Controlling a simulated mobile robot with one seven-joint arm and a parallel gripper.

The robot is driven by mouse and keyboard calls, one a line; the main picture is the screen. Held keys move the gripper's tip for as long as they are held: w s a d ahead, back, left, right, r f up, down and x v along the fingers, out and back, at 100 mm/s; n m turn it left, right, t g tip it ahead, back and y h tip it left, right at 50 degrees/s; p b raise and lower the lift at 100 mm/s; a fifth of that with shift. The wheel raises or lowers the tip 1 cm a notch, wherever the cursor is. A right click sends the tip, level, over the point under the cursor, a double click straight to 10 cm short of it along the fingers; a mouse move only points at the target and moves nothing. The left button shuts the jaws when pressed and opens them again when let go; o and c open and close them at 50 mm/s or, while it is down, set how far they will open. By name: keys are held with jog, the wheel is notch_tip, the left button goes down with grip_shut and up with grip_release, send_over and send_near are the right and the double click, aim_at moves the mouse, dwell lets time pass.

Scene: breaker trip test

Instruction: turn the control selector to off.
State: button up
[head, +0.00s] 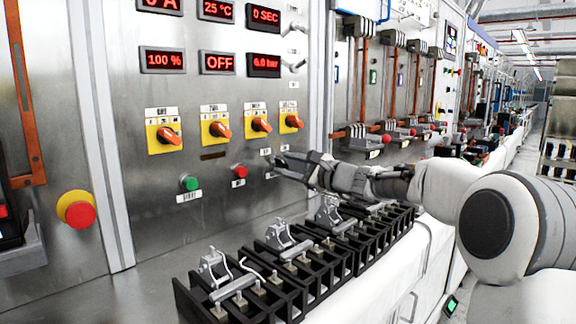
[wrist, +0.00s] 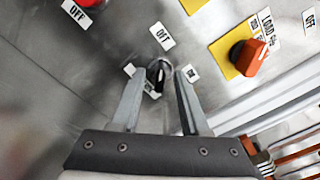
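The control selector (wrist: 158,73) is a small black rotary knob with a pale pointer line on the steel panel, seen in the wrist view. A white OFF label (wrist: 162,36) sits above it, with small labels to its right and below. My gripper (wrist: 160,75) is open, with one finger on each side of the knob. Visible gaps remain between the fingers and the knob; I cannot tell how deep the fingertips reach. In the head view my gripper (head: 279,165) points left at the lower panel, and the knob is hard to make out there.
Orange selectors on yellow plates (head: 216,128) line the panel above. A green button (head: 189,183) and a red button (head: 240,171) are to the left. A black terminal rack (head: 285,268) with metal clips stands below my arm. A red emergency button (head: 80,214) is far left.

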jog(key=p+v, duration=0.2)
jog(key=v, duration=1.5)
jog(key=shift+s+d+r, duration=0.1)
jog(key=shift+s+d, duration=0.05)
jog(key=shift+d, duration=0.05)
